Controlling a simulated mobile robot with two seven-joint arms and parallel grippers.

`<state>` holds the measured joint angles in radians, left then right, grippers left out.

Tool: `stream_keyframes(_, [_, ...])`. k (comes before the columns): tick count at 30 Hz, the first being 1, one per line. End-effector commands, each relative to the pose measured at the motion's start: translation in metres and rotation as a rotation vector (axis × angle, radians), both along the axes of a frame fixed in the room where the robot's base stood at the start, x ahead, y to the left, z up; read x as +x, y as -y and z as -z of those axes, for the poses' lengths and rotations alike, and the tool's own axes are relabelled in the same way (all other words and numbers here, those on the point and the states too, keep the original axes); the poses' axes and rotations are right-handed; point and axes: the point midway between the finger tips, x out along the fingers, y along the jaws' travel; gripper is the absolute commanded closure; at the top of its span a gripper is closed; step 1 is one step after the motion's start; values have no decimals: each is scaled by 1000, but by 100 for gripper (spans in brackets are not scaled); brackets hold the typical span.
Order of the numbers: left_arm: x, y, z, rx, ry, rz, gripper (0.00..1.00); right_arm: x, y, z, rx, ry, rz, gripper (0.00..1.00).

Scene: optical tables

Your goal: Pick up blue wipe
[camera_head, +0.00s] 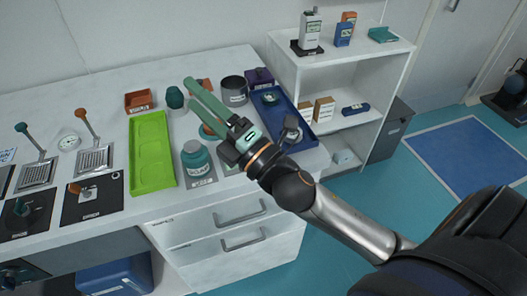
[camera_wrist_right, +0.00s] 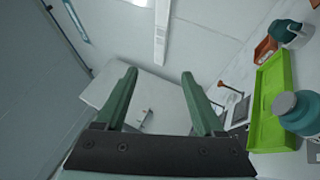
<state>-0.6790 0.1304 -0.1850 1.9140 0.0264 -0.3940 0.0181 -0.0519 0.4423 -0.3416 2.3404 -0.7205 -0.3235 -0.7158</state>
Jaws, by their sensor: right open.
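I cannot tell for sure which thing is the blue wipe. A small dark blue item (camera_head: 355,108) lies on the shelf unit's middle shelf, and a small blue box (camera_head: 343,35) stands on its top. A flat teal item (camera_head: 382,34) lies further right on the same top. My right gripper (camera_head: 190,92) is open and empty above the bench, left of the shelf unit and apart from all three. Its open fingers also show in the right wrist view (camera_wrist_right: 158,74), with nothing between them. My left gripper is not in view.
The white shelf unit (camera_head: 325,68) holds orange boxes and a white bottle (camera_head: 310,28). Open floor lies to the right.

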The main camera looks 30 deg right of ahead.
Motion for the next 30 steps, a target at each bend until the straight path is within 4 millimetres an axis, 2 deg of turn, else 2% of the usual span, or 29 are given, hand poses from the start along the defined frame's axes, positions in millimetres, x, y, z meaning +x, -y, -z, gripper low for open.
stream_keyframes(1, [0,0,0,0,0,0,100,-7,-19,-24,-151,149,-42,30])
stream_keyframes(3, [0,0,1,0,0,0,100,-25,-49,-45,-372,360,-98,30])
stream_keyframes(6, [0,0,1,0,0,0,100,-53,-88,-56,-689,661,-166,30])
stream_keyframes(8, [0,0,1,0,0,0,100,-69,-107,-50,-880,838,-205,30])
stream_keyframes(11, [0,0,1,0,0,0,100,-91,-128,-25,-1199,1127,-274,30])
stream_keyframes(12, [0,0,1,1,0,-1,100,-96,-132,-11,-1326,1238,-303,30])
stream_keyframes(14, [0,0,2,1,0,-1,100,-100,-132,13,-1518,1400,-357,30])
stream_keyframes(17, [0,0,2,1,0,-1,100,-95,-114,56,-1833,1649,-470,30])
stream_keyframes(20, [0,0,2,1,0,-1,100,-79,-75,93,-2140,1857,-636,30])
stream_keyframes(21, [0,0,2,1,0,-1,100,-71,-54,105,-2258,1924,-722,30])
stream_keyframes(22, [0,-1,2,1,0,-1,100,-64,-37,111,2316,-1944,784,30])
stream_keyframes(24, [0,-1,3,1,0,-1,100,-49,5,120,2160,-1745,838,30])
stream_keyframes(27, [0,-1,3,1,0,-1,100,-34,63,120,1978,-1511,923,30])
stream_keyframes(30, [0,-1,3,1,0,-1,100,-27,106,113,1858,-1349,997,30])
